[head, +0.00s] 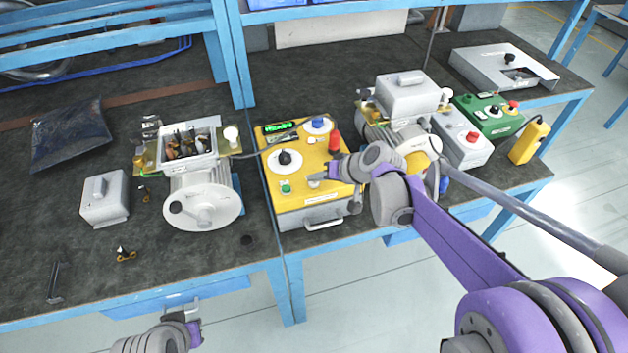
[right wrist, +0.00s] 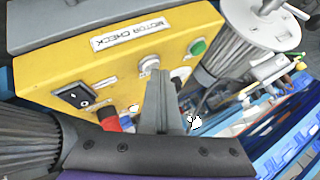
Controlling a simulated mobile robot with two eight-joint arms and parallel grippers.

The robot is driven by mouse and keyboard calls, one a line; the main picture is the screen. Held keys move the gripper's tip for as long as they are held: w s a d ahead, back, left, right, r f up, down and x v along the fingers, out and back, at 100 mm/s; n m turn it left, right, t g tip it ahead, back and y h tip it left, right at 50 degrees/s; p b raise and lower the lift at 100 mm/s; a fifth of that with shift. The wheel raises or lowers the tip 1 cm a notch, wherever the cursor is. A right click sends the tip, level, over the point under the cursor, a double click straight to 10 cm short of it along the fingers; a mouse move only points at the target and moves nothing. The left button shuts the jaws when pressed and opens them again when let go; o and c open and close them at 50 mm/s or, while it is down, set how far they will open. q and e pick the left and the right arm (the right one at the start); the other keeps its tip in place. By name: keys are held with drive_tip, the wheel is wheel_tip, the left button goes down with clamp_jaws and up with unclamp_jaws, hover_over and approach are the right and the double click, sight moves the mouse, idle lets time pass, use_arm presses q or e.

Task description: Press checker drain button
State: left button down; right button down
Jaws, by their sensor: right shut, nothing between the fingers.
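The yellow checker (head: 263,155) stands on the bench in the middle of the head view. Its front row holds a green button (head: 285,187) and a pale round button, which shows clearly in the right wrist view (right wrist: 149,64) beside the green button (right wrist: 198,47) and the black rocker switch (right wrist: 75,97). My right gripper (head: 314,178) is shut and empty, with its fingertips at the pale button. In the right wrist view the fingertips (right wrist: 158,76) overlap its lower edge; I cannot tell whether they touch it. My left gripper (head: 190,325) hangs low before the bench edge, its jaw opening unclear.
A motor with an open terminal box (head: 203,203) stands left of the checker. Another motor (head: 405,130) and a green control box (head: 488,114) stand to the right. A grey cover (head: 105,198) and small parts lie on the left bench.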

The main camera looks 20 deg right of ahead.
sight(317, 184)
drive_tip(key=shift+r, duration=0.1)
use_arm(q)
drive_tip(key=shift+w+r+p, duration=0.2)
drive_tip(key=shift+r+p, duration=0.4)
drive_tip(key=shift+r, duration=0.05)
use_arm(e)
drive_tip(key=shift+r, duration=0.7)
